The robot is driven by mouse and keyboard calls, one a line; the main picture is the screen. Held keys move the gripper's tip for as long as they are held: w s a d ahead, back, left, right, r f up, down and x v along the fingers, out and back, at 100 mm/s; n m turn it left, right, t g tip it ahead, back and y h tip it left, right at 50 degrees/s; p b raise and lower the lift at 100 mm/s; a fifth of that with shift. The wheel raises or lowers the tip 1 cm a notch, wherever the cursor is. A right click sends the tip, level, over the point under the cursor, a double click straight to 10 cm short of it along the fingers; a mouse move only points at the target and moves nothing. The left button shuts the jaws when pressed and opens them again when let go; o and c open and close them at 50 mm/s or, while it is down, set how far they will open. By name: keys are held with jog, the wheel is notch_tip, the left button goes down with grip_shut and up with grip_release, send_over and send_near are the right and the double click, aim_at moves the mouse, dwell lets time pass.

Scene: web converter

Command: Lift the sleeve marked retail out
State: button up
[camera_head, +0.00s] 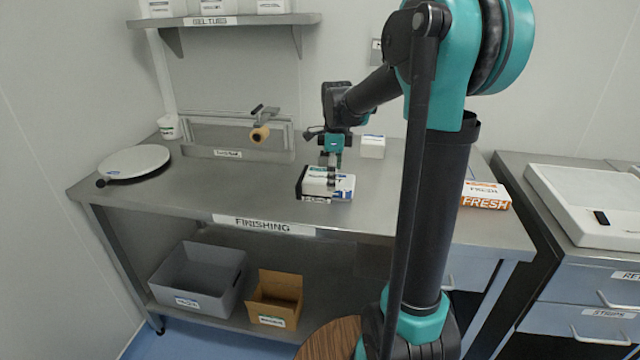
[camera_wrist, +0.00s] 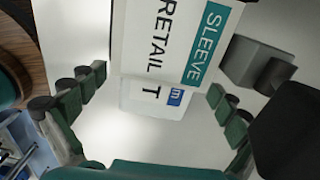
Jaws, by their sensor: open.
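A white sleeve (camera_wrist: 150,35) with a teal band reads RETAIL SLEEVE at the top of the wrist view. A paler white piece (camera_wrist: 145,98) with a T and a small blue label shows just below it. My gripper (camera_wrist: 155,84) is open, with its fingers apart on either side and nothing gripped between them. In the head view my gripper (camera_head: 332,163) points down just above a white, black and blue printed box (camera_head: 342,187) on the steel bench. The box's print is too small there to read, and my gripper hides part of it.
A white block (camera_head: 372,147) stands right of my gripper on the FINISHING bench (camera_head: 230,192). A round white plate (camera_head: 135,161) and a rack with a roller (camera_head: 232,140) are further left. An orange-and-white FRESH box (camera_head: 485,195) is at right. Bins (camera_head: 203,272) sit below.

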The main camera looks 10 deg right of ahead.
jog(key=c, duration=0.9)
jog(key=shift+r, duration=0.1)
